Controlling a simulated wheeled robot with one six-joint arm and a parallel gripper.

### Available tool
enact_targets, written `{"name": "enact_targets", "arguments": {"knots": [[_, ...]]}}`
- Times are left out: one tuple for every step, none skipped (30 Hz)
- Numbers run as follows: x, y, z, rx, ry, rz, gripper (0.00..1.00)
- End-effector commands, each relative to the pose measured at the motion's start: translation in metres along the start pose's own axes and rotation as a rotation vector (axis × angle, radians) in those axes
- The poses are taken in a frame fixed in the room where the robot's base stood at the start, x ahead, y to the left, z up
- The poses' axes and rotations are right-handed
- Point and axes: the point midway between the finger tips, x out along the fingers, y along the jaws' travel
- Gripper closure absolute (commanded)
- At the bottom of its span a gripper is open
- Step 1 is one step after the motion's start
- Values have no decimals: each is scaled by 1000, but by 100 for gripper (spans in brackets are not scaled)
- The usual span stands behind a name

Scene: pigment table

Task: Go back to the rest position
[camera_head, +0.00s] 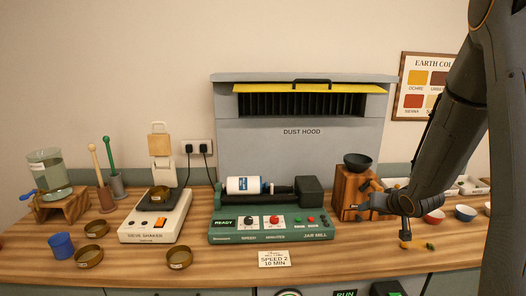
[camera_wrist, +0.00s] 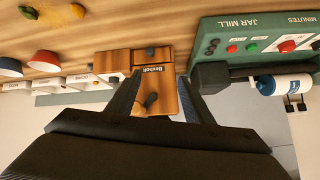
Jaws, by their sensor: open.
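My gripper (camera_head: 368,197) is at the right of the bench, in front of the wooden grinder box (camera_head: 346,199). My dark arm comes down to it from the upper right. In the wrist view, which is upside down, my gripper's two dark fingers (camera_wrist: 160,88) are spread apart. The wooden box (camera_wrist: 152,78) with its dark knob shows between and beyond them. Nothing is seen held. Whether a finger touches the box cannot be told.
The green jar mill (camera_head: 270,237) with a white jar (camera_head: 243,185) stands left of the box. Small bowls, red (camera_head: 434,216) and blue (camera_head: 465,213), sit right of my wrist. A dark bowl (camera_head: 357,161) tops the box. The dust hood (camera_head: 303,150) stands behind.

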Motion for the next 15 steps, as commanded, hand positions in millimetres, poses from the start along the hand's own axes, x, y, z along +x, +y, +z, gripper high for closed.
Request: {"name": "enact_targets", "arguments": {"knots": [[-5, -16, 17, -31, -50, 36, 53], [-11, -22, 29, -46, -87, 59, 53], [-19, -31, 44, -65, -136, 86, 53], [-27, -37, 57, -80, -176, 103, 53], [-34, -44, 71, -93, -217, 117, 53], [-46, -54, 90, -111, -274, 131, 53], [-55, -61, 106, -123, -318, 138, 53], [-65, -68, 121, -136, -363, 142, 53], [-78, -78, 142, -152, -422, 144, 53], [-88, -84, 156, -162, -463, 142, 53], [-98, -91, 170, -172, -503, 137, 53], [-109, -98, 187, -183, -551, 130, 53], [-118, -103, 198, -191, -583, 124, 53], [-125, -107, 208, -196, -613, 117, 53], [-134, -112, 220, -203, -646, 108, 53]]}}
